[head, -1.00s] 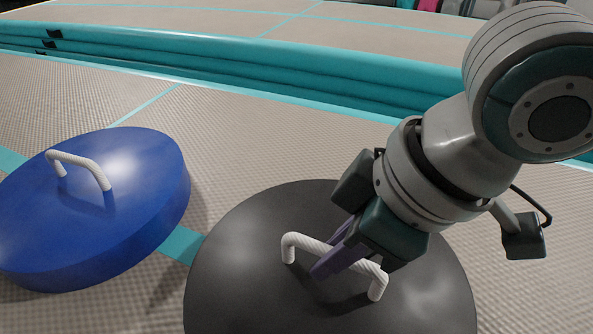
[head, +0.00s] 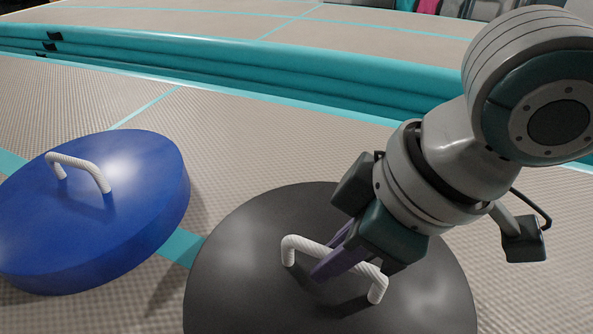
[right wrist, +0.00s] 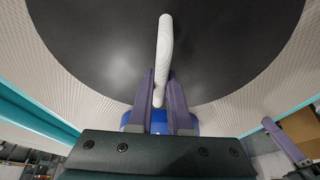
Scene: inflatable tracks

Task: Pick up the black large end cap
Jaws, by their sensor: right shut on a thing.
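The black large end cap (head: 240,265) is a big dark disc with a white rope-like handle (head: 303,246) on its top. It lies at the bottom middle of the head view. My right gripper (head: 322,272) is shut on the handle, its purple fingers on either side of the bar. In the right wrist view the fingers (right wrist: 160,95) close around the white handle (right wrist: 165,45), with the black disc (right wrist: 230,45) filling the view behind. I cannot tell whether the cap is touching the mat.
A blue end cap (head: 130,215) with a white handle (head: 85,165) lies to the left on the grey textured mat (head: 260,140). Teal inflatable tubes (head: 250,75) run across the back. The mat between the caps and the tubes is clear.

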